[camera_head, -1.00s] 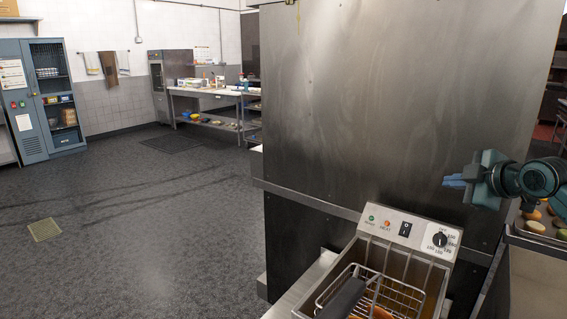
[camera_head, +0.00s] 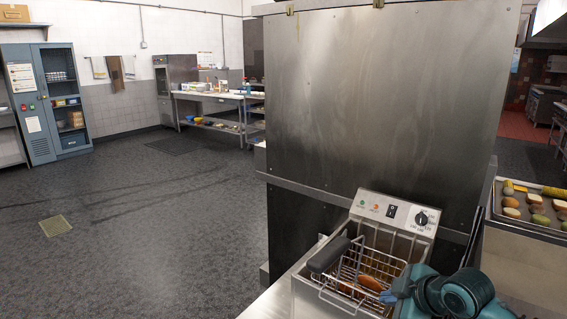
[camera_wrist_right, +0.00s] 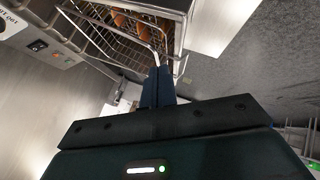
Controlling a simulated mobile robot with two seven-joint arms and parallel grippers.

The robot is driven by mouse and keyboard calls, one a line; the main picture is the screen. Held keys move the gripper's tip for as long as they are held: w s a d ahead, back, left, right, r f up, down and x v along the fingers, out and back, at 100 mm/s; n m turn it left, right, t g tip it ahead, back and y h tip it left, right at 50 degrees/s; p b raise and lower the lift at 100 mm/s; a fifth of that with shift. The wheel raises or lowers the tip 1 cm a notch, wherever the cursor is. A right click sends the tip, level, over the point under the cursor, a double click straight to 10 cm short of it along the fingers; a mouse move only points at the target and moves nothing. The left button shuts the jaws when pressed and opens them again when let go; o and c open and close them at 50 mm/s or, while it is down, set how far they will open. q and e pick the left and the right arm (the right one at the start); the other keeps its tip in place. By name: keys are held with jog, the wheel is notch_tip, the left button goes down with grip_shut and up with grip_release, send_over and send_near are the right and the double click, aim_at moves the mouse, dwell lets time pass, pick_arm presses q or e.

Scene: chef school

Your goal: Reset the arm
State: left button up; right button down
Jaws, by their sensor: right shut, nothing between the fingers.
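My right gripper (camera_head: 392,294) is at the lower right of the head view, beside the right edge of the fryer. In the right wrist view its fingers (camera_wrist_right: 158,86) are together and hold nothing, just below the fryer basket (camera_wrist_right: 120,35). I cannot tell whether they touch it. The basket (camera_head: 360,265) is wire with a black handle (camera_head: 328,254), and brown food (camera_head: 370,283) lies in it. It sits in the steel deep fryer (camera_head: 309,284), whose control panel (camera_head: 394,214) has a dial, a switch and two indicators. My left gripper is not in view.
A large steel panel (camera_head: 385,100) stands behind the fryer. A tray of food (camera_head: 520,222) is on a counter at the right. The grey floor (camera_head: 150,220) at the left is open, with a blue cabinet (camera_head: 42,110) and a worktable (camera_head: 215,96) beyond.

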jog(key=s+a+f+m+g, duration=0.1)
jog(key=s+a+f+m, duration=0.1)
jog(key=s+f, duration=0.35)
jog(key=s+a+f+m+g, duration=0.1)
jog(key=s+a+f+m, duration=0.15)
jog(key=s, duration=0.55)
jog(key=s+d+f+m+g+h, duration=0.15)
jog(key=s+m, duration=0.25)
jog(key=s, duration=0.5)
jog(key=s+d+f+m+g+h, duration=0.15)
jog(key=s+m, duration=0.25)
jog(key=s, duration=0.4)
pick_arm(q)
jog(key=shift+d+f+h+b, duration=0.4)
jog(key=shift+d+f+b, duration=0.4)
jog(key=shift+b, duration=1.75)
pick_arm(e)
jog(key=w+a+f+n+t+y, duration=0.1)
jog(key=w+a+f+t, duration=0.2)
jog(key=f, duration=0.3)
jog(key=w+a+f+t+y, duration=0.1)
jog(key=w+a+f+t, duration=0.2)
jog(key=f+t, duration=0.1)
jog(key=shift+w+a+f+n+y, duration=0.15)
jog(key=shift+a+f+n+y, duration=0.15)
jog(key=shift+f, duration=0.55)
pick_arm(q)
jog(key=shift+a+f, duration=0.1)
